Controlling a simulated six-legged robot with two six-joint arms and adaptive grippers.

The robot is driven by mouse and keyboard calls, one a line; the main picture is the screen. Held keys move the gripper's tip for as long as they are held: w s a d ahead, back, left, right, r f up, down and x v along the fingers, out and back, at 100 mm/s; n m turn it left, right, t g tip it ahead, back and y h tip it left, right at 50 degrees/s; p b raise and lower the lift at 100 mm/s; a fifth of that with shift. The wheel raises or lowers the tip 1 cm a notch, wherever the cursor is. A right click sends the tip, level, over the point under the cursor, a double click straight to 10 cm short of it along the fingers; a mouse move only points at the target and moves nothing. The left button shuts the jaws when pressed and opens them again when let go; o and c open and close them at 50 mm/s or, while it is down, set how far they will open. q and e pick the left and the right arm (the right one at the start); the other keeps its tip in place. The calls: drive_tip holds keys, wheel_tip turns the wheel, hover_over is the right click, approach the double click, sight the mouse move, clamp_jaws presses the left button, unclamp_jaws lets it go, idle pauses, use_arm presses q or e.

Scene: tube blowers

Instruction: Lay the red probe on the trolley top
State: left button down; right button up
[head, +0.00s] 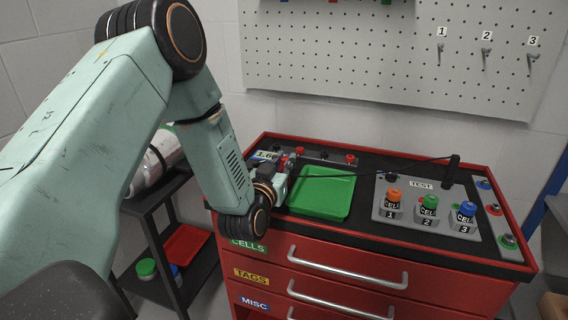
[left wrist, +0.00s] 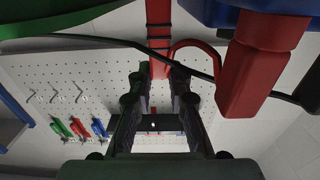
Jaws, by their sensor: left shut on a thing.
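My left gripper (head: 288,166) is low over the left end of the trolley top (head: 364,190), beside the green tray. It is shut on the red probe (head: 284,163), of which only a small red part shows in the head view. In the left wrist view the red probe (left wrist: 158,40), a red shaft with dark bands, is between the fingertips of my left gripper (left wrist: 155,80). A thin black cable runs from near the gripper across the tray to a black post (head: 452,169). I cannot tell whether the probe touches the trolley top. My right gripper is not in view.
The green tray (head: 321,211) looks empty. A grey TEST panel (head: 408,218) holds orange, green and blue-capped cells. Coloured buttons (head: 494,210) line the right edge. A pegboard (head: 390,50) with numbered hooks is behind. A dark shelf with a silver cylinder (head: 157,165) stands left.

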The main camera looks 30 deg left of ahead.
use_arm(q)
drive_tip(key=shift+a+f, duration=0.1)
drive_tip(key=shift+a, duration=0.1)
drive_tip(key=c, duration=1.7)
unclamp_jaws()
drive_tip(key=shift+s, duration=0.15)
drive_tip(key=o, duration=0.4)
